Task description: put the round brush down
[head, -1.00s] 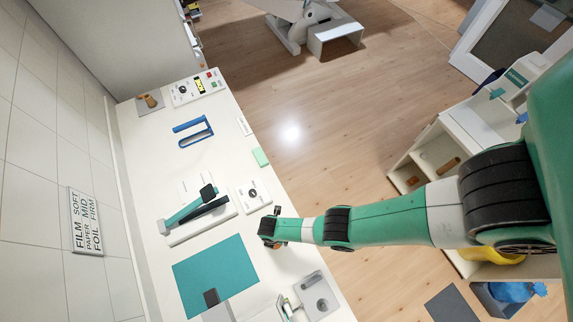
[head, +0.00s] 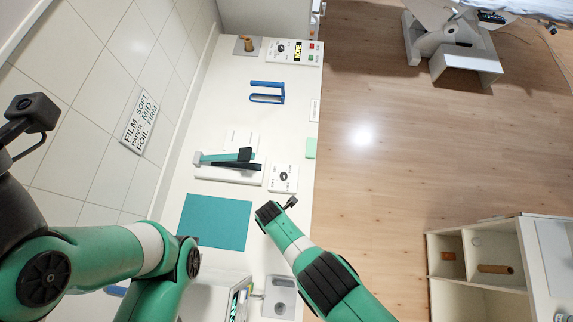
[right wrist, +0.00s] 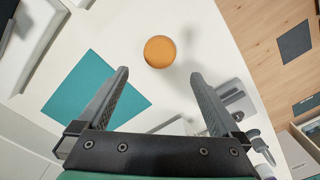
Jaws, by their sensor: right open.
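In the right wrist view, a round orange-brown top (right wrist: 160,51), which looks like the round brush seen end-on, shows over the white counter, just beyond my fingertips. Its lower part is hidden. My right gripper (right wrist: 158,73) is open, with nothing between its fingers. In the head view my right gripper (head: 283,206) is over the counter's right edge, right of the teal mat (head: 217,222); I cannot make out the brush there. The mat also shows left of the fingers in the right wrist view (right wrist: 88,88). My left arm shows at lower left, but its gripper does not.
An open shelf (head: 478,240) stands right, across bare floor.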

